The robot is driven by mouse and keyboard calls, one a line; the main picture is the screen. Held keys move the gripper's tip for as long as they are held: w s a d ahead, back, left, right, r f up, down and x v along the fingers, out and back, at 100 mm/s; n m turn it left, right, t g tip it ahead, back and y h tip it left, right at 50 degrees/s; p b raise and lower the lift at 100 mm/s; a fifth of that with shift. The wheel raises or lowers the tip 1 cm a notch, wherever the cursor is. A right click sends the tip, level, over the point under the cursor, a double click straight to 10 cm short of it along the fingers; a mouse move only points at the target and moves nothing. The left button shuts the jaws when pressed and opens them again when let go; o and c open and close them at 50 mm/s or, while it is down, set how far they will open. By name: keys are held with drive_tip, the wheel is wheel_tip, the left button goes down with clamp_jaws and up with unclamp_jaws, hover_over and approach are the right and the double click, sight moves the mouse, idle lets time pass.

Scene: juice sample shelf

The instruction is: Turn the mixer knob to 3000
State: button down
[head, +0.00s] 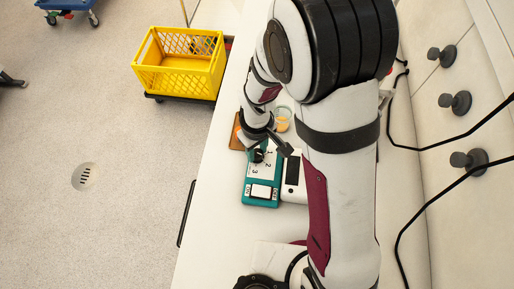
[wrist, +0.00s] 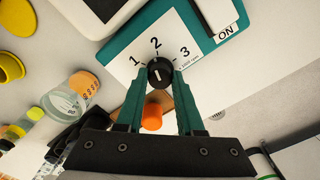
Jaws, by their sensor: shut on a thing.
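The teal mixer (head: 246,198) stands on the white bench in the head view, with a white faceplate and a switch at its near end. In the wrist view the mixer (wrist: 124,48) shows the marks 1, 2 and 3 around its black knob (wrist: 159,66), plus an ON label. The knob has a short pale pointer line; I cannot tell exactly which mark it is set to. My gripper (wrist: 160,80) is shut on the knob, with one teal finger on each side. In the head view my gripper (head: 262,148) is over the mixer's far end, partly hidden by my arm.
A white device (head: 293,178) with a dark panel stands close beside the mixer on the right. A cup with orange contents (head: 282,124) is just behind. In the wrist view an orange cap (wrist: 152,117) shows between the fingers. A yellow crate (head: 178,82) is left of the bench.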

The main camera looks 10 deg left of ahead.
drive_tip(key=m, duration=1.1)
drive_tip(key=shift+m, duration=1.9)
drive_tip(key=c, duration=0.5)
unclamp_jaws()
